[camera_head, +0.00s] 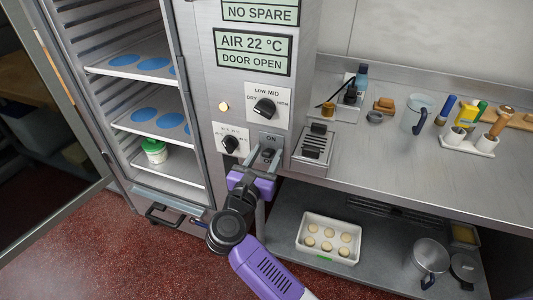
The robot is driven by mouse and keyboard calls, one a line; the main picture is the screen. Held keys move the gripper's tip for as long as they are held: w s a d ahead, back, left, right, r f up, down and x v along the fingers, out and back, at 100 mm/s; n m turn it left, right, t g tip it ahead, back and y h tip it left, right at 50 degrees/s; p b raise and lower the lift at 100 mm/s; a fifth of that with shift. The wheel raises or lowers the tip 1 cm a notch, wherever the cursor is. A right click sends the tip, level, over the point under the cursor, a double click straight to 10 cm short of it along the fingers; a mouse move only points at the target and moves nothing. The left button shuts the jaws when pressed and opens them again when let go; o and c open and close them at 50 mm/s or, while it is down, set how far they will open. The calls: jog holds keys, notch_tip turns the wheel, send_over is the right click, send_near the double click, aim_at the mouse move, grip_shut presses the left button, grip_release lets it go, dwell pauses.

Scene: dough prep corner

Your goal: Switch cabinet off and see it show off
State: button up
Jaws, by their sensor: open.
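The cabinet (205,60) stands at the left with its door open. Its panel has a display (252,51) reading "AIR 22 °C" and "DOOR OPEN". Part of another display (260,12) above reads "NO SPARE".
A second knob (230,144) is left of the switch. Cabinet shelves hold blue discs and a green-banded tub (155,151). The steel counter (400,150) at right bears a jug (416,114) and tools. A tray of dough balls (328,239) lies on the lower shelf.

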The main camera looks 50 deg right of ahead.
grip_shut()
